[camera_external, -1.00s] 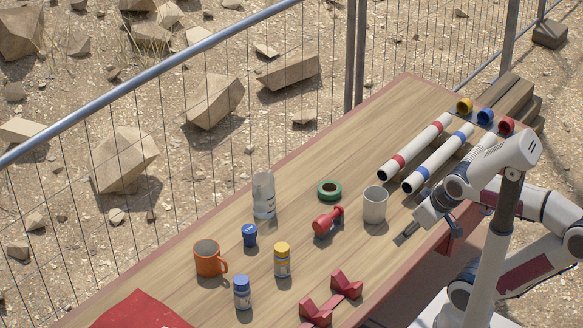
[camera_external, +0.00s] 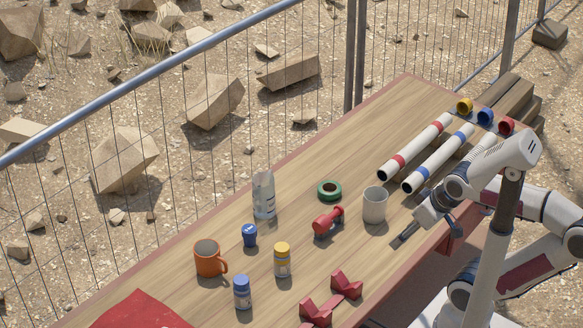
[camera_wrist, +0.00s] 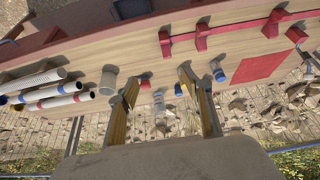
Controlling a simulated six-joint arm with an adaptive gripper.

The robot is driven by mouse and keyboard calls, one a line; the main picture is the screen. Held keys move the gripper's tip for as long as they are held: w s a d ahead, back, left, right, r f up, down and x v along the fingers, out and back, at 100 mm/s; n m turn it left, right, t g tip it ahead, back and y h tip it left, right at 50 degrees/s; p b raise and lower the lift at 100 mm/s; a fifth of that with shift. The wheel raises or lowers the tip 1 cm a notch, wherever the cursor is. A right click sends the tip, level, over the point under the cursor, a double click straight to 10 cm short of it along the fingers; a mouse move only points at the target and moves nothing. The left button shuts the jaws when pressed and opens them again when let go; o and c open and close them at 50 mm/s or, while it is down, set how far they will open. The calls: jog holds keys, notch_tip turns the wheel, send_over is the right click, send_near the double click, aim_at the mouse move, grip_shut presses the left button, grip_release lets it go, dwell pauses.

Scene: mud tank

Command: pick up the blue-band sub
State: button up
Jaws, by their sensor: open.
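The blue-band sub is a white tube (camera_external: 437,160) with a blue band near its near end, lying on the wooden table at right in the external view. In the wrist view it appears to be the middle tube (camera_wrist: 42,93) at left. My gripper (camera_wrist: 158,84) is open and empty, its two fingers spread apart. In the external view my gripper (camera_external: 407,236) is over the table's front edge, nearer the camera than the tube and apart from it.
A red-band tube (camera_external: 415,146) lies parallel beyond it, and another pale tube is partly hidden by my arm. A grey cup (camera_external: 375,204), red dumbbell-like object (camera_external: 328,220), green tape ring (camera_external: 329,189) and red brackets (camera_external: 345,286) stand nearby. A wire fence runs behind.

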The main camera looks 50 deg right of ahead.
jog(key=w+a+f+n+t, duration=0.1)
jog(key=w+f+n+t, duration=0.15)
jog(key=w, duration=0.95)
jog(key=w+a+f+n+t, duration=0.2)
jog(key=w+f, duration=0.1)
jog(key=w, duration=1)
jog(key=n+y, duration=0.5)
jog(key=y, duration=0.5)
send_near(242, 293)
jog(key=shift+w+a+r+m+g, duration=0.15)
jog(key=shift+w+r, duration=0.3)
jog(key=shift+w, duration=0.3)
jog(key=shift+w+a+r+m+g, duration=0.1)
jog(key=shift+w+r, duration=0.4)
jog(key=shift+w, duration=0.25)
jog(key=shift+x, duration=1.3)
jog(key=shift+d+f, duration=0.1)
